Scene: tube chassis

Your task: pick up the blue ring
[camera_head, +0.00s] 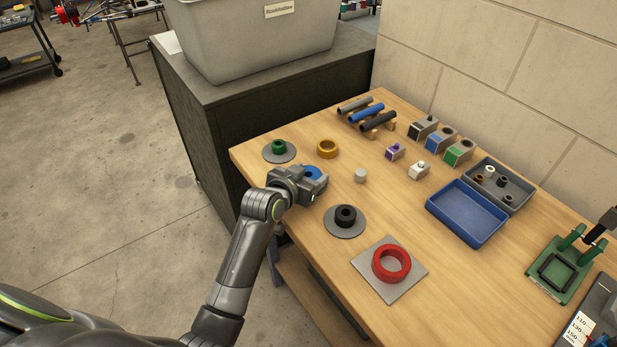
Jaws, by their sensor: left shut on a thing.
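The blue ring (312,171) shows at the far side of my left gripper (312,182), partly hidden by it. My left gripper is shut on the blue ring over the left part of the wooden table. Whether the ring touches the table or is raised cannot be told. My right gripper is not in view.
A black ring on a disc (344,232) and a red ring (391,263) on a plate are nearer. A blue tray (466,238) stands to the right.

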